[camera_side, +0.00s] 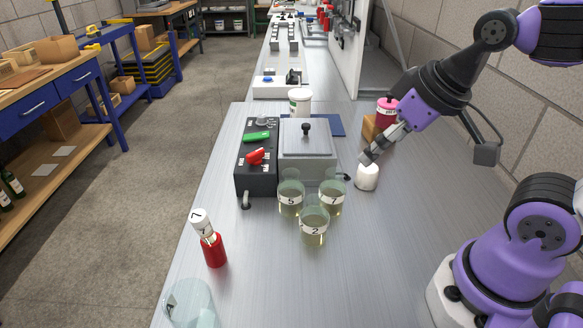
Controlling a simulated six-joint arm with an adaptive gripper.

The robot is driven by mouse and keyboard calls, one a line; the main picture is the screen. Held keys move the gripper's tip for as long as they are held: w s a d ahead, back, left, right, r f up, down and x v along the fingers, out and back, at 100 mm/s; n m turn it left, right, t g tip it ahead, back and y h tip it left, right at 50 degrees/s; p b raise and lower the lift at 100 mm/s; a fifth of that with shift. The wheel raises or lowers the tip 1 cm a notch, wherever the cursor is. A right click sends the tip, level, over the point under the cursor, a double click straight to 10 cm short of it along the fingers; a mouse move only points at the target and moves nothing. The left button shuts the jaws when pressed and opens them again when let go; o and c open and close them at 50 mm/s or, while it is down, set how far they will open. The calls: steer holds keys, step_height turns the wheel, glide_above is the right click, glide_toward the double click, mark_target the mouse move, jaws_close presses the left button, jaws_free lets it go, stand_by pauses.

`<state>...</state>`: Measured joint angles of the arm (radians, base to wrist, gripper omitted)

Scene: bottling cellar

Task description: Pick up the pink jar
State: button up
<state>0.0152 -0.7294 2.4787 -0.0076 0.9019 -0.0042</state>
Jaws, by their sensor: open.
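The pink jar (386,108) has a pink lid and a darker body with a white label. It stands upright, seemingly on a wooden block (371,128), at the right of the steel bench and partly behind my arm. My gripper (369,159) is open and points down to the left, in front of the jar in this view. Its fingertips are close above a small white container (367,178); I cannot tell whether they touch it.
A black control box (256,180) with a red and a green handle stands by a grey lidded unit (307,142). Numbered glass beakers (314,228) stand before it. A red bottle (214,250) and a clear glass (191,305) are near the front left.

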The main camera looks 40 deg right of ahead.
steer(key=w+d+r+m, duration=0.1)
steer(key=w+d+r, duration=0.2)
steer(key=w+d, duration=0.4)
steer(key=m+g+h, duration=0.1)
steer(key=m, duration=0.1)
glide_toward(387, 112)
steer(key=w+d, duration=0.2)
steer(key=f, duration=0.3)
steer(key=w+d+f, duration=0.1)
steer(key=f, duration=0.1)
steer(key=shift+d, duration=0.1)
steer(key=x, duration=0.5)
steer(key=shift+w+f, duration=0.1)
steer(key=shift+f, duration=0.35)
steer(key=c, duration=1.5)
steer(key=shift+o, duration=0.2)
